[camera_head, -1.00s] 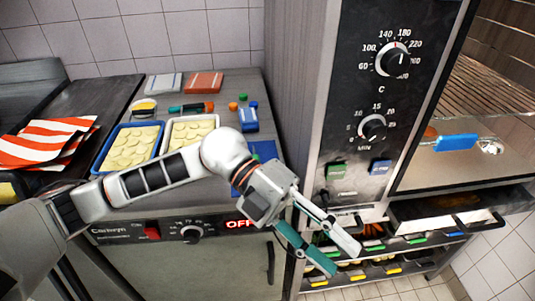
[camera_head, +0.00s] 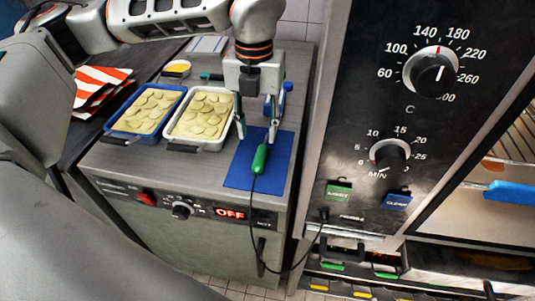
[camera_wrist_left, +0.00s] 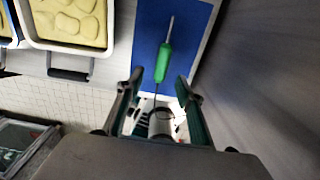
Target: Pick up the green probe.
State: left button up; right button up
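The green probe (camera_head: 260,158) lies on the blue mat (camera_head: 236,172) on the counter, with its thin metal tip pointing toward the back. A dark cable runs from its near end over the counter's front edge toward the oven panel. My left gripper (camera_head: 257,127) is open above the mat, pointing down, its fingertips close to the probe. In the left wrist view the probe (camera_wrist_left: 163,62) lies ahead, in line with the gap between the open fingers (camera_wrist_left: 160,88), which hold nothing. The mat also shows there (camera_wrist_left: 150,25). My right gripper is not in view.
Two trays of pale rounds, one blue (camera_head: 112,130) and one white (camera_head: 172,143), stand left of the mat. The oven's control panel (camera_head: 385,120) rises close on the right. A striped cloth (camera_head: 100,83) lies at the left.

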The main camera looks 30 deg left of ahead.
aim_at(260, 155)
pick_arm(q)
notch_tip(260, 155, down, 2)
jog(key=shift+s, duration=0.1)
jog(key=shift+w+d+f, duration=0.1)
jog(key=shift+w+f, duration=0.05)
jog(key=shift+f, duration=1.2)
jog(key=shift+w+d+f, duration=0.1)
jog(key=shift+w+f, duration=0.05)
jog(key=shift+f, duration=1.2)
grip_shut()
